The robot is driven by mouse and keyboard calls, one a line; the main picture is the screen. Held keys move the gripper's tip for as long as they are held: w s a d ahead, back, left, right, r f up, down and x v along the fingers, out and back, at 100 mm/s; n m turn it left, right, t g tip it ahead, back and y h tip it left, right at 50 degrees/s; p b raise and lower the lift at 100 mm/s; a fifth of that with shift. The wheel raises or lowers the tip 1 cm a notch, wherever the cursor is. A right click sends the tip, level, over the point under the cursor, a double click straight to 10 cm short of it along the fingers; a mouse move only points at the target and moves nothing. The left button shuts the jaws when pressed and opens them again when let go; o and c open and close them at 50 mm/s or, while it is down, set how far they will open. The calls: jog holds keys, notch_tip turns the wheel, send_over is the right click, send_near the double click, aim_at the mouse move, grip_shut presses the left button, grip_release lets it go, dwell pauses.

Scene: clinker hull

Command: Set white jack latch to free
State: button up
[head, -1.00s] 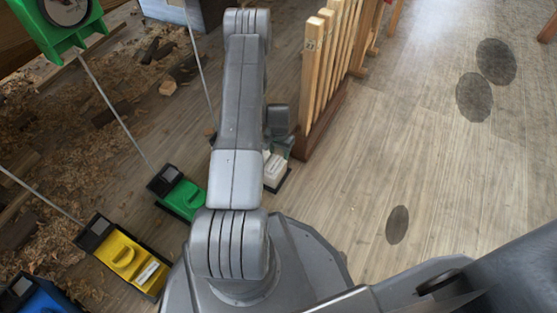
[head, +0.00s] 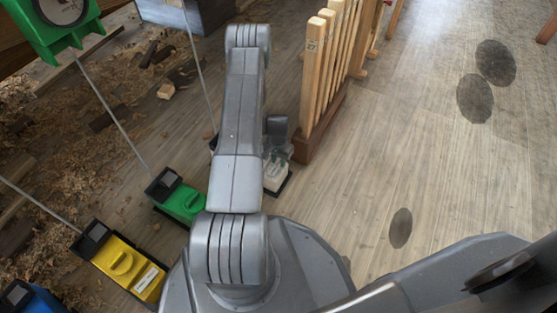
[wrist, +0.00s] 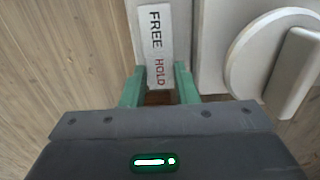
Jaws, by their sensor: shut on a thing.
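The white jack (head: 275,180) stands on the floor, partly hidden by my arm in the head view. In the wrist view its body (wrist: 203,12) carries a label (wrist: 154,20) reading FREE at the far end and HOLD at the near end. My gripper (wrist: 160,82) has its green fingers on either side of the HOLD end of the label. It is shut on the jack's latch (wrist: 160,98), of which only a small reddish-brown bit shows between the fingers. The latch is at the HOLD end. In the head view my gripper is over the jack, mostly hidden.
The jack's round white knob with a raised bar (wrist: 262,62) is close right of my fingers. A wooden rack (head: 325,75) stands just beyond the jack. Green (head: 181,199), yellow (head: 122,264) and blue (head: 30,300) jacks stand left.

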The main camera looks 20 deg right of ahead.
aim_at(277, 167)
jog(key=shift+o, duration=0.2)
jog(key=shift+s, duration=0.1)
jog(key=shift+s+d+h+b, duration=0.15)
jog(key=shift+h+b, duration=0.25)
jog(key=shift+h, duration=0.1)
jog(key=shift+s+a+r+t, duration=0.15)
jog(key=shift+a+t, duration=0.1)
jog(key=shift+t, duration=0.15)
jog(key=shift+c, duration=0.2)
jog(key=o, duration=1)
jog(key=shift+r, duration=0.1)
jog(key=shift+a+r, duration=0.1)
jog(key=shift+r, duration=0.2)
notch_tip(277, 167, up, 13)
jog(key=a+p, duration=0.1)
jog(key=p, duration=0.4)
jog(key=shift+s, duration=0.45)
jog(key=shift+f, duration=0.15)
